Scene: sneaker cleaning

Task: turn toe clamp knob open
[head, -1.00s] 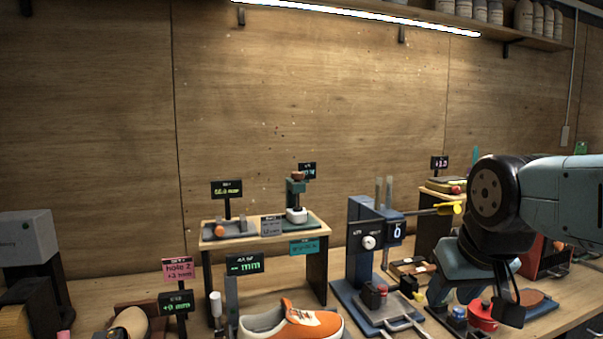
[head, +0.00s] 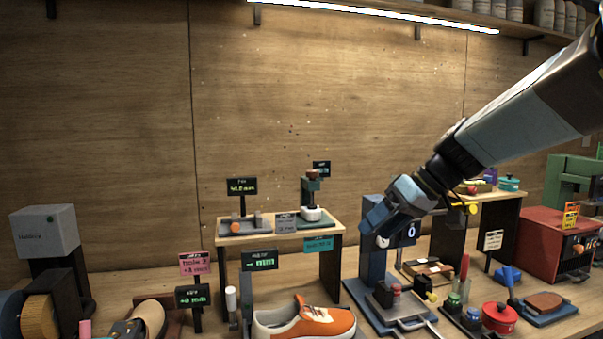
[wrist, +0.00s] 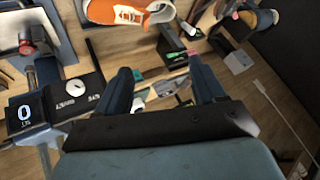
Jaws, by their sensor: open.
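A white round knob (head: 382,242) sits on the front of a blue upright stand (head: 372,268), beside a black display reading 0. I cannot read a label naming it as the toe clamp knob. My gripper (head: 374,226) is in front of the stand's upper part in the head view, close to the knob. In the wrist view my gripper (wrist: 163,82) is open with nothing between its fingers, and the knob lies outside them to the left.
An orange sneaker (head: 305,322) lies on the bench at the front, left of the stand. A small wooden shelf (head: 278,237) stands behind it. A red pot (head: 499,317), a red box (head: 552,240) and tools crowd the right side.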

